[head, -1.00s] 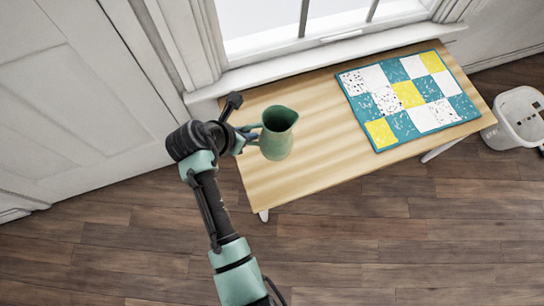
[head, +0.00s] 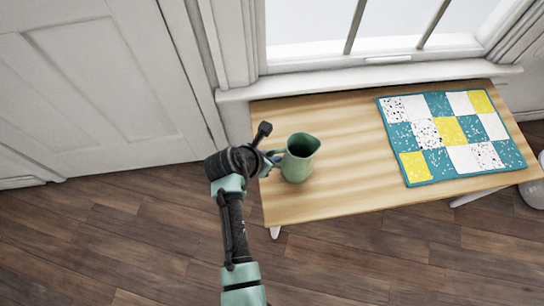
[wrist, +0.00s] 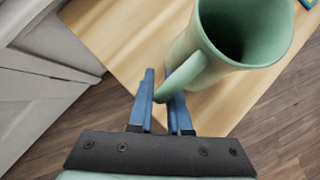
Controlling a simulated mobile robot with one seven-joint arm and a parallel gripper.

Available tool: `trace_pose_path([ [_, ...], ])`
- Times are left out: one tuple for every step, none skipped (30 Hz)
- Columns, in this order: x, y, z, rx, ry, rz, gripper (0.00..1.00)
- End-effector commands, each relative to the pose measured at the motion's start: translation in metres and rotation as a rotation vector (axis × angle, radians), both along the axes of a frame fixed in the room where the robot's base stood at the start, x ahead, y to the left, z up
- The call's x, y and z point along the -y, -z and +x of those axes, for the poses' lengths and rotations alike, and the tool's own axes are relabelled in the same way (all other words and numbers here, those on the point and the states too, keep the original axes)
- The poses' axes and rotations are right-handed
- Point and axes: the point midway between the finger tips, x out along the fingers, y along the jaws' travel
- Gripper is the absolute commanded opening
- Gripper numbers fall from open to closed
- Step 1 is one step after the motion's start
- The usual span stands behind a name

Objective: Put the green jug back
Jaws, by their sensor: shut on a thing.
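The green jug (head: 299,160) is upright over the left part of the wooden table (head: 345,190). In the wrist view the jug (wrist: 262,40) fills the upper right, with its dark open mouth showing and its handle toward me. My gripper (head: 272,162) is at the jug's left side. In the wrist view its blue fingers (wrist: 162,98) are shut on the jug's handle. I cannot tell whether the jug's base touches the table top.
A patchwork mat (head: 455,135) in teal, white and yellow lies on the right half of the table. A window (head: 390,30) is behind the table and a white door (head: 95,90) is at left. A white bin (head: 533,190) stands partly in view at right. Bare table top lies between jug and mat.

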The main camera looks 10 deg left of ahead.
Motion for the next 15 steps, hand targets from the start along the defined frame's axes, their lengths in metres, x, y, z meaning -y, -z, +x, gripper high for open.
trace_pose_path([
  [-0.0002,0.0010,0.0014,0.005,0.000,0.000,0.00],
  [-0.0002,0.0003,0.0014,0.005,0.000,0.000,0.00],
  [-0.0003,-0.0003,0.0013,0.005,0.000,0.000,0.00],
  [-0.0002,-0.0005,0.0013,0.005,0.000,0.000,0.00],
  [-0.0002,-0.0005,0.0013,0.004,0.000,0.000,0.00],
  [-0.0002,-0.0005,0.0013,0.004,0.000,0.000,0.00],
  [-0.0002,-0.0003,0.0013,0.004,0.000,0.000,0.00],
  [-0.0001,0.0002,0.0012,0.003,0.000,0.000,0.00],
  [0.0000,0.0018,0.0004,0.000,0.001,0.001,0.18],
  [0.0000,0.0015,0.0004,0.001,0.001,0.000,0.23],
  [0.0000,0.0015,0.0004,0.001,0.001,0.000,0.29],
  [0.0000,0.0015,0.0004,0.001,0.001,0.000,0.36],
  [0.0000,0.0015,0.0004,0.001,0.001,0.000,0.41],
  [0.0001,0.0013,0.0004,0.001,0.001,0.000,0.46],
  [0.0001,0.0013,0.0004,0.001,0.001,0.000,0.46],
])
